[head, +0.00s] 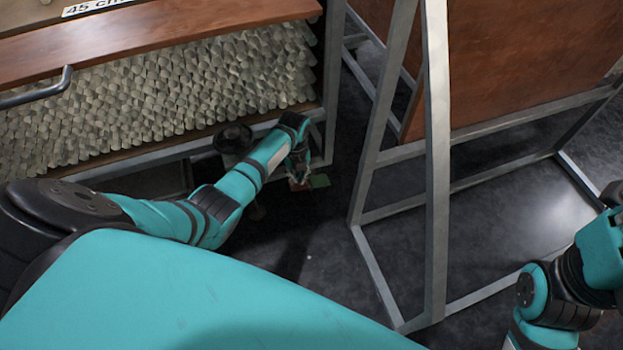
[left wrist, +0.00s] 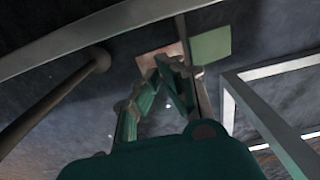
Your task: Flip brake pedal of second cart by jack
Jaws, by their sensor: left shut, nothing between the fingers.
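A cart (head: 165,160) packed with glass tubing stands at the left in the head view. Low by its right corner are a small reddish pedal plate (head: 297,185) and a green pedal plate (head: 320,181). In the left wrist view the reddish plate (left wrist: 150,55) and the green plate (left wrist: 211,45) lie side by side at the top. My left gripper (head: 303,182) points down at the plates; its shut, empty fingertips (left wrist: 168,62) overlap the reddish plate's edge. I cannot tell whether they touch it. My right arm shows at the right, its gripper out of view.
A metal A-shaped frame (head: 437,160) with reddish-brown panels stands to the right, its lower bars near the floor. A black round part (head: 233,137) sits at the cart's lower edge. Dark floor (head: 310,250) between cart and frame is clear. A rod (left wrist: 60,95) shows left of the fingers.

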